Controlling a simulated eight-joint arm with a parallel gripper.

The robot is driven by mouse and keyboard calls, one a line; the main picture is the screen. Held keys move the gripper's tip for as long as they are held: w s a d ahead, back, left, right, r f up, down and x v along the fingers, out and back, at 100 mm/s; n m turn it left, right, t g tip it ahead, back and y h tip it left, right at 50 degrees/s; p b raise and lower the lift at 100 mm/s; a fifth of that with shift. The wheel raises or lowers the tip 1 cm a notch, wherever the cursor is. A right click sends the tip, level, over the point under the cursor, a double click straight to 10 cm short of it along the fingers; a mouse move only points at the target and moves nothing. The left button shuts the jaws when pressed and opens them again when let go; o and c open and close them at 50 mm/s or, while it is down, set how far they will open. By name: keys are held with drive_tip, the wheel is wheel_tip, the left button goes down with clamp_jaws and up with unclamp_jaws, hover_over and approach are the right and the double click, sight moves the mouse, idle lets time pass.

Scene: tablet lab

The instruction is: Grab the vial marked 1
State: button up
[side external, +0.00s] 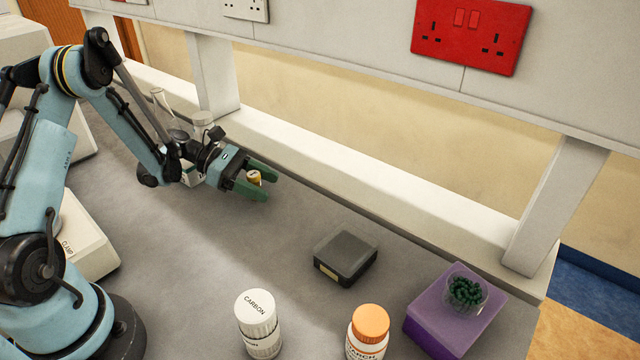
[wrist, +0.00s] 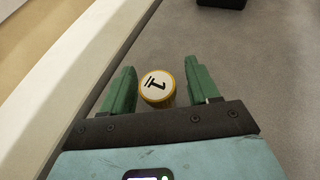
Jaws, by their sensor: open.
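The vial marked 1 (wrist: 157,86) shows in the wrist view as a round white cap with a yellow rim and a black 1. It also shows in the side view (side external: 254,177) as a small yellow-and-white thing between the green fingers. My gripper (wrist: 160,83) is open, with one green finger on each side of the vial. The vial sits nearer the left finger in the wrist view, and a gap shows on its right. In the side view my gripper (side external: 262,184) is low near the back of the bench. The lower part of the vial is hidden.
A dark grey box (side external: 345,257) lies on the bench right of my gripper. A white Carbon jar (side external: 257,325), an orange-capped jar (side external: 368,330) and a purple block (side external: 440,325) bearing a dish of green pieces (side external: 466,291) stand in front. A white ledge (side external: 300,142) runs behind.

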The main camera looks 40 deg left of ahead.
drive_tip(key=shift+d, duration=0.1)
drive_tip(key=shift+c, duration=0.2)
drive_tip(key=c, duration=1)
drive_tip(key=shift+o, duration=0.2)
